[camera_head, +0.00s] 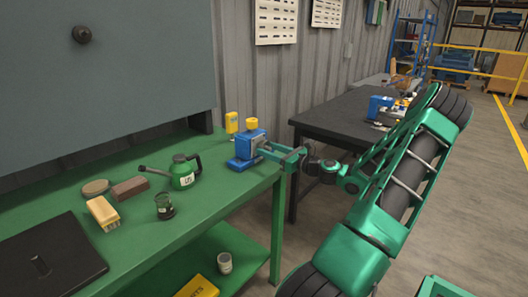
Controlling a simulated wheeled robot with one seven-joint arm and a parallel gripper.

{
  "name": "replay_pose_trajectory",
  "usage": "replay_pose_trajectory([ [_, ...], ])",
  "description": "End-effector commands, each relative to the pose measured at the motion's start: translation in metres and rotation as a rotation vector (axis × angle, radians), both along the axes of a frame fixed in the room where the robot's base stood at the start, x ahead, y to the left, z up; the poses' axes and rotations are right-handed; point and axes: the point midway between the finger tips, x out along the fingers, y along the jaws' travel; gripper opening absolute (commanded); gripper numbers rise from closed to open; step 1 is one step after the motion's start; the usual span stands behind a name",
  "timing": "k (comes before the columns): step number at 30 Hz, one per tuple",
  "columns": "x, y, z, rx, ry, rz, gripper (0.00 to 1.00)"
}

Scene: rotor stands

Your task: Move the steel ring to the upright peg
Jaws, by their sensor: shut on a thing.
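My gripper (266,150) reaches in from the right over the green bench and is shut at the face of a blue stand with a yellow top (246,149). A small grey round part, the steel ring (259,143), shows at the fingertips against the stand. It is too small to tell whether it is still around a rotor peg there. The upright peg (40,265) stands on a black plate (75,248) at the near left of the bench. The peg is bare, with no ring around it.
Between the stand and the plate are a green oil can (184,174), a dark jar (164,207), a brown block (130,189), a round tin (95,188) and a yellow-and-white brush (103,213). A grey panel (100,80) overhangs the bench's back. A black table (340,122) stands behind.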

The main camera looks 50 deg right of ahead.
Motion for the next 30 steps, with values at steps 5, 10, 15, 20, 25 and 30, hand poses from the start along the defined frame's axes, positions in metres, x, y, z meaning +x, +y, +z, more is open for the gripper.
replay_pose_trajectory([
  [5, -0.011, -0.001, 0.000, -0.001, -0.001, 0.000, 0.27],
  [10, -0.021, -0.003, 0.000, -0.001, 0.000, -0.002, 0.27],
  [15, -0.031, -0.003, 0.001, -0.001, -0.001, 0.000, 0.27],
  [20, -0.041, -0.004, 0.000, -0.001, 0.000, -0.002, 0.27],
  [25, -0.051, -0.005, 0.000, -0.001, 0.000, -0.001, 0.27],
  [30, -0.061, -0.005, 0.000, -0.001, 0.000, -0.001, 0.27],
])
